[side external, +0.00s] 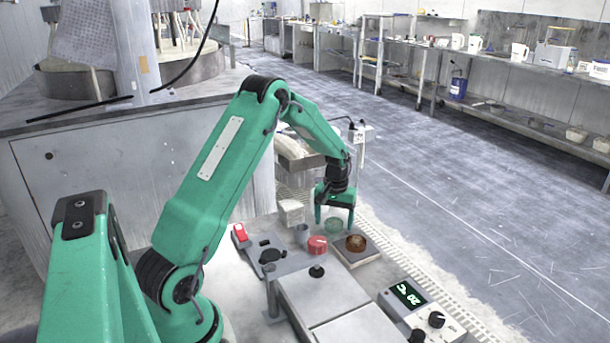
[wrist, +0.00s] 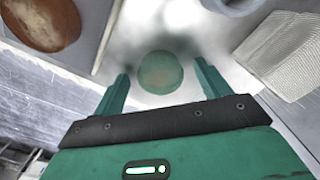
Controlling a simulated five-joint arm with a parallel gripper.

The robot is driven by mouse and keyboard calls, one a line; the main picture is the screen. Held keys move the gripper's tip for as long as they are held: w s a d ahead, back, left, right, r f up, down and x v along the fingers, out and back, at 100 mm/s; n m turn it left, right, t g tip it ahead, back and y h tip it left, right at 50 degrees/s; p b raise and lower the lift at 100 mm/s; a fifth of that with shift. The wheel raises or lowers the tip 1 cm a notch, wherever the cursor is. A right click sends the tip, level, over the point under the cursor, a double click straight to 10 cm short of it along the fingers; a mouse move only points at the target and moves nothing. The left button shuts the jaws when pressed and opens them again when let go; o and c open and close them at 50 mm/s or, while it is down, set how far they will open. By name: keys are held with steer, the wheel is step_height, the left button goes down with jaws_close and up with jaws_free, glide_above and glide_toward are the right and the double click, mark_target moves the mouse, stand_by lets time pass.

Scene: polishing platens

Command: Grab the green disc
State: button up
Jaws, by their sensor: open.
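The green disc (wrist: 160,72) lies on a pale surface in the wrist view, beyond and between my two fingertips. It also shows as a muted green round piece (side external: 333,225) in the side external view. My gripper (wrist: 160,80) is open, with one finger on either side of the disc's line and nothing visible held. In the side external view my gripper (side external: 334,212) points down at the disc, and I cannot tell there whether a finger touches it.
A brown round piece (side external: 356,243) sits on a square plate right of the disc. A red round piece (side external: 317,245), a grey cup (side external: 301,234) and a pale block (side external: 291,212) stand close by. A temperature display box (side external: 422,311) is at the front right.

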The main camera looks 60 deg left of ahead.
mark_target(334, 222)
steer(key=c, duration=1.1)
steer(key=shift+r, duration=0.1)
steer(key=shift+r, duration=0.4)
step_height(334, 222, up, 3)
steer(key=shift+r, duration=0.1)
steer(key=d+r, duration=0.2)
steer(key=d, duration=0.2)
steer(key=d+r, duration=0.2)
steer(key=d, duration=0.1)
steer(key=d+r, duration=0.2)
steer(key=d, duration=0.2)
steer(key=shift+s+d+r, duration=0.3)
steer(key=shift+s+r, duration=0.1)
